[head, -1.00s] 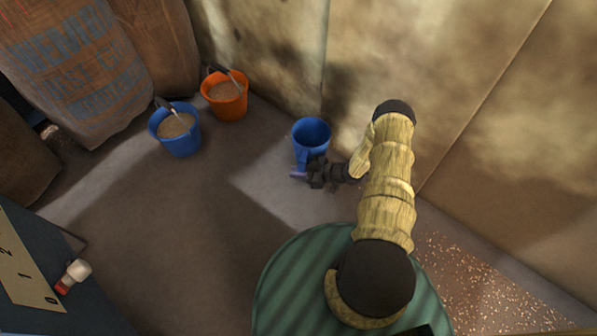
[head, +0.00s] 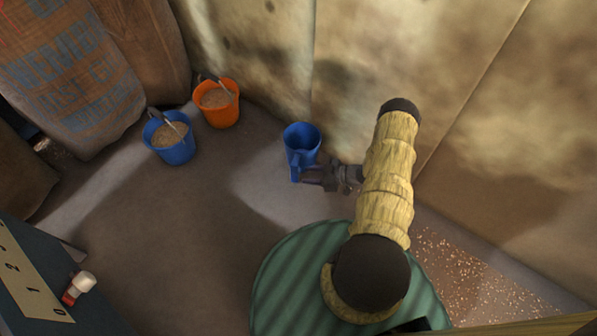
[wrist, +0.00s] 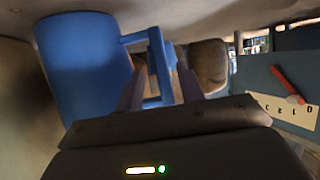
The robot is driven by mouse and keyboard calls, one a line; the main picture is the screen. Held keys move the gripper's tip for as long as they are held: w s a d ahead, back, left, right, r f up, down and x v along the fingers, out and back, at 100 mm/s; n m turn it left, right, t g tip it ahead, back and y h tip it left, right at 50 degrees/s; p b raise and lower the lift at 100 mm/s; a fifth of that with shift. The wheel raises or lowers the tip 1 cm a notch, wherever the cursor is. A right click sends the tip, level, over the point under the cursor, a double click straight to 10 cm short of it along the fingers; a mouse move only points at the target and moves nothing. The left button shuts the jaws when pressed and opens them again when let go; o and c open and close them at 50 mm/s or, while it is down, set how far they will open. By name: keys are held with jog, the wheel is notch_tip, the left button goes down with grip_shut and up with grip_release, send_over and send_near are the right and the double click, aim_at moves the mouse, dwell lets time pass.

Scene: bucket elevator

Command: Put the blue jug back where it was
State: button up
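The blue jug (head: 302,140) stands upright on the floor near the wall, and it looks empty. Its handle (head: 296,168) points toward the front, on my gripper's side. My gripper (head: 308,176) is low beside the jug, just right of the handle. In the wrist view the jug (wrist: 82,70) fills the left side. Its handle (wrist: 160,65) shows between my two separated fingers (wrist: 158,88), with gaps visible on both sides. My gripper looks open, with nothing clamped. Whether a fingertip touches the handle is hard to tell.
A blue bucket (head: 172,153) and an orange bucket (head: 216,114), both holding grain and a scoop, stand to the left. A numbered panel with a red-and-white lever (head: 77,287) is at lower left. Spilled grain (head: 465,275) lies at right. Floor left of the jug is clear.

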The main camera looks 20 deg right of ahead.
jog(key=shift+p+v, duration=0.45)
jog(key=shift+v, duration=1.5)
jog(key=shift+w, duration=0.1)
